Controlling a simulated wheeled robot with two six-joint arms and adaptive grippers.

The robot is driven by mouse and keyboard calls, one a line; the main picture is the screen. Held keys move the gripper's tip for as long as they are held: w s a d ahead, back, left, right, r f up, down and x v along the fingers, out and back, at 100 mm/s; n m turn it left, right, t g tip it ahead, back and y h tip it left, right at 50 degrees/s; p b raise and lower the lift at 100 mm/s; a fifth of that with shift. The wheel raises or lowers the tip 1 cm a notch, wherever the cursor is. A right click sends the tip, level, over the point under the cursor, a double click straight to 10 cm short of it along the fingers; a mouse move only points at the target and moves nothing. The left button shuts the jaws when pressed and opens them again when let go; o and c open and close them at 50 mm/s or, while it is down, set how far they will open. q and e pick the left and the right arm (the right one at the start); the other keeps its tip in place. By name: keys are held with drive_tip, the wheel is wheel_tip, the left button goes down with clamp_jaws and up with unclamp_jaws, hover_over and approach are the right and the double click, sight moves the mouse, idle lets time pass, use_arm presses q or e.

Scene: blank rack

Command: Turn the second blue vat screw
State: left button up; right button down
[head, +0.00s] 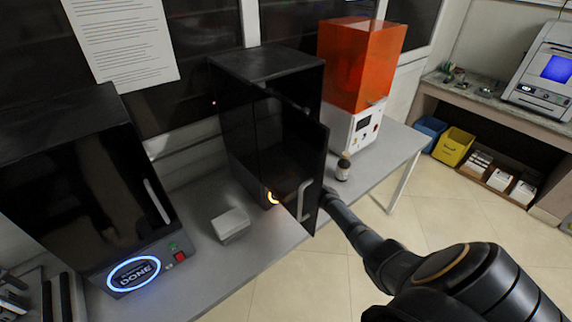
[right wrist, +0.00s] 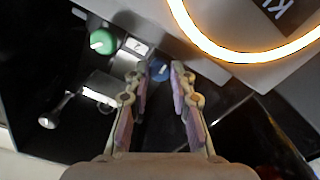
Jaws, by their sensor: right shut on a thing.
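A black box-shaped machine (head: 236,110) stands in the middle of the bench in the head view. Its dark door (head: 312,165) with a grey handle is swung open, and an orange ring glows low on its front. My right arm reaches in from the lower right, and its gripper is hidden behind the door there. In the right wrist view my right gripper (right wrist: 161,68) is shut on a small blue screw (right wrist: 159,70), one fingertip on each side. A green knob (right wrist: 103,41) with a pale bar is to its left. My left gripper is not in view.
A second black machine (head: 75,180) with a blue "DONE" ring stands at left. A small white box (head: 230,224) lies between the two. An orange-hooded printer (head: 362,65) and a small dark bottle (head: 343,170) stand to the right. The orange ring (right wrist: 205,40) is close above the gripper.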

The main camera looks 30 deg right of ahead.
drive_tip(key=shift+w+r, duration=0.15)
drive_tip(key=shift+r, duration=0.2)
drive_tip(key=c, duration=1.4)
unclamp_jaws()
drive_tip(key=shift+o, duration=1.3)
drive_tip(key=shift+f, duration=0.2)
drive_tip(key=s, duration=1.2)
drive_tip(key=shift+d, duration=0.4)
drive_tip(key=shift+f, duration=0.1)
